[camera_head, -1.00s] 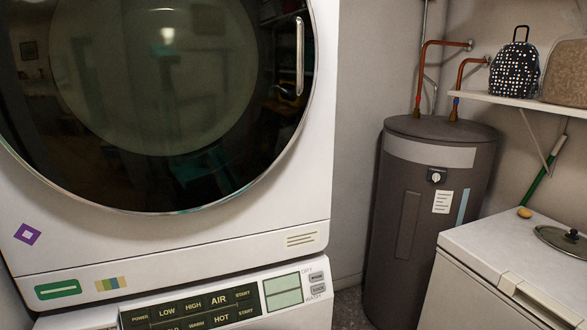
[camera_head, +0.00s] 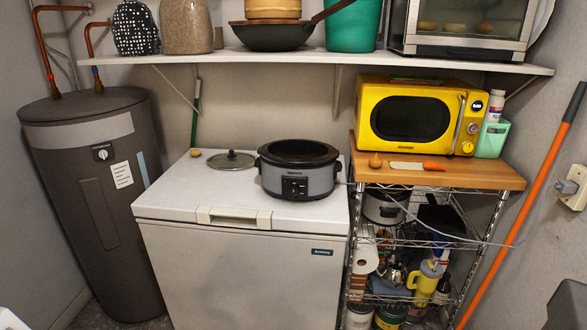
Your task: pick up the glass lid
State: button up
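The glass lid (camera_head: 231,160) is a round lid with a dark rim and a small knob on top. It lies flat, knob up, on the white chest freezer (camera_head: 163,198), left of the grey and black slow cooker (camera_head: 300,170). The lid and the cooker look close together, with a small gap. The lid is in plain view. My gripper does not show in this view.
A small tan object (camera_head: 195,152) lies just left of the lid, and a green stick (camera_head: 195,115) leans behind. A shelf (camera_head: 230,55) with bags and a wok hangs above. A water heater (camera_head: 95,200) stands left; a wire rack (camera_head: 390,300) stands right.

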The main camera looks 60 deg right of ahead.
aim_at(231, 160)
jog(key=u, duration=1.4)
jog(key=k, duration=0.1)
jog(key=z, duration=2.7)
